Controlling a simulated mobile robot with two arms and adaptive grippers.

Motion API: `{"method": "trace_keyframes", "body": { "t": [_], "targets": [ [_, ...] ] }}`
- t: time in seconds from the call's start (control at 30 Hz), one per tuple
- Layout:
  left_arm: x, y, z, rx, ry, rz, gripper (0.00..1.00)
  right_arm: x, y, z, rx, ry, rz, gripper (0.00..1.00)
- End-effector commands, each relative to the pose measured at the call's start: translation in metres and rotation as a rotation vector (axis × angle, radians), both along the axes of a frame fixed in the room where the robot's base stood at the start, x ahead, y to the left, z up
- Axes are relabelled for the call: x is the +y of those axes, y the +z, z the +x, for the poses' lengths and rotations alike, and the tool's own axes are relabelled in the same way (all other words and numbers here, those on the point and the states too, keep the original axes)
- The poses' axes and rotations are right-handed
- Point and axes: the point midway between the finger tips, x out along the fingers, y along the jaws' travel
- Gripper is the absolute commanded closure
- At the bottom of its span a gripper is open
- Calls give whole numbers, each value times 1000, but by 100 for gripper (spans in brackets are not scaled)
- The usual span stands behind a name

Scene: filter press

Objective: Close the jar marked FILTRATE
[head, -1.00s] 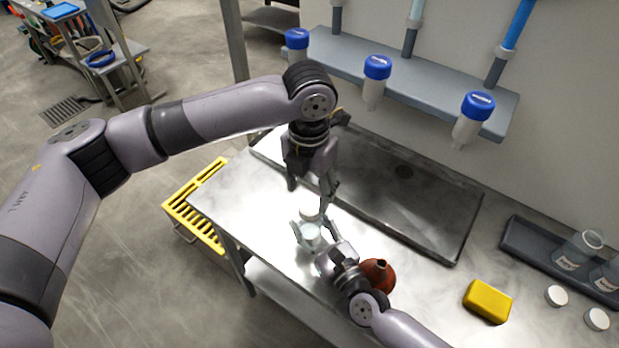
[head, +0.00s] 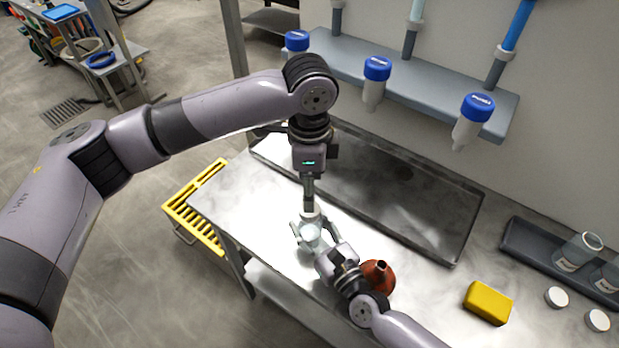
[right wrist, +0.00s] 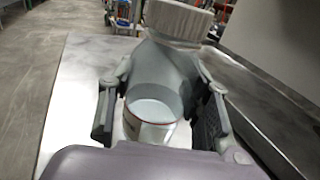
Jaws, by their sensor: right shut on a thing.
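A clear jar (head: 311,236) with pale contents stands at the left part of the steel bench. My right gripper (head: 308,234) is shut around its body; in the right wrist view the fingers flank the jar (right wrist: 155,108). A white ribbed lid (right wrist: 180,20) is at the jar's mouth, and it also shows in the head view (head: 311,215). I cannot tell how tightly it sits. My left gripper (head: 309,204) points straight down at the lid from above. Its fingers overlap in this view, so their opening is hidden. The jar's marking is not readable.
A red-brown funnel-like vessel (head: 378,276) stands close to my right gripper. A yellow block (head: 488,302), loose white lids (head: 556,297) and a grey tray (head: 516,240) with jars are at right. A dark sink tray (head: 430,215) lies behind. Blue-capped bottles (head: 376,80) hang above.

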Motion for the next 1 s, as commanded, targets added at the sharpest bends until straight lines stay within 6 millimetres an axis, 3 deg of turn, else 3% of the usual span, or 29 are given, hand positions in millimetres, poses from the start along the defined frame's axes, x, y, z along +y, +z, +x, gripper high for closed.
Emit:
{"method": "trace_keyframes", "body": {
  "t": [0.8,1.0],
  "targets": [
    [0,11,0,1,1680,0,45,0,0,0,0,0,0,100],
    [0,13,0,1,1989,1,45,0,0,0,0,0,0,100]
  ]
}}
